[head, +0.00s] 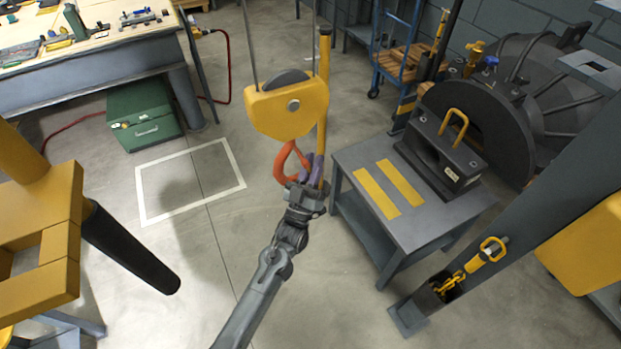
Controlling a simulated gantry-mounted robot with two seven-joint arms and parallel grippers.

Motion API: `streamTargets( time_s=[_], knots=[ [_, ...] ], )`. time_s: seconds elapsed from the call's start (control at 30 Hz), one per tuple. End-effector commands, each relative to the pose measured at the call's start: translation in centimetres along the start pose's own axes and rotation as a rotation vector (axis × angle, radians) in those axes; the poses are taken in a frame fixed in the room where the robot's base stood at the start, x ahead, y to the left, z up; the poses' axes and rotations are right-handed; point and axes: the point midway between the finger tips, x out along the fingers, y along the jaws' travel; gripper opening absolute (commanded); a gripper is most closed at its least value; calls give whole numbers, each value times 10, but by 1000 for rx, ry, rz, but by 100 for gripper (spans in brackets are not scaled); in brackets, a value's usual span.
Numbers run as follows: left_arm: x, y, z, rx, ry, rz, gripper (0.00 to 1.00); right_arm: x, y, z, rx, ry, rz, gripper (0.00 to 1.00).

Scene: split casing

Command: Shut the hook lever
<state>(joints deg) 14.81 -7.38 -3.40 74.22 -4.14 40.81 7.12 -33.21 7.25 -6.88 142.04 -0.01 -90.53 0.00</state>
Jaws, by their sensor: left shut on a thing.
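A yellow hook block (287,108) hangs from two cables in the upper middle of the head view. An orange-red hook (281,166) hangs below it, with its curve to the left. A purple lever-like piece (317,171) is at the right side of the hook, in front of a yellow rod. My left gripper (307,187) is right under it, its arm reaching up from the bottom. It is shut on the lower end of the purple piece; the grip itself is partly hidden. I cannot tell whether the lever touches the hook's tip. My right gripper is out of view.
The upright yellow rod (324,90) stands close to the right of the block. A grey table (416,224) with yellow strips and a dark casing (440,158) is to the right. A green box (146,118) and a white-outlined floor area (143,194) lie left. The floor between is clear.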

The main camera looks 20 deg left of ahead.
Motion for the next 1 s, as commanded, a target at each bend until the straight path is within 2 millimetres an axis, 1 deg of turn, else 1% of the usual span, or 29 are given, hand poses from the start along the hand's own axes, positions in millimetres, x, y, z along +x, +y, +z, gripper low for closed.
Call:
streamTargets(
  time_s=[0.03,0.2,0.3,0.5,0.87,0.9,0.97,1.0],
  knots=[
    [-3,0,6,-17,25,-8,0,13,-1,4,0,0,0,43],
    [1,2,3,-58,92,-25,0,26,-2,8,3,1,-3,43],
    [3,2,2,-73,116,-32,0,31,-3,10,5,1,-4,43],
    [5,3,0,-87,141,-39,0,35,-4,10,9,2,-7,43],
    [6,3,-1,-90,144,-39,0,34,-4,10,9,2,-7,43],
    [6,3,-1,-90,145,-39,20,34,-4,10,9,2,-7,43],
    [6,3,-1,-90,144,-39,29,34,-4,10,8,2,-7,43],
    [6,3,-1,-90,144,-39,35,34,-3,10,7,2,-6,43]
  ],
)
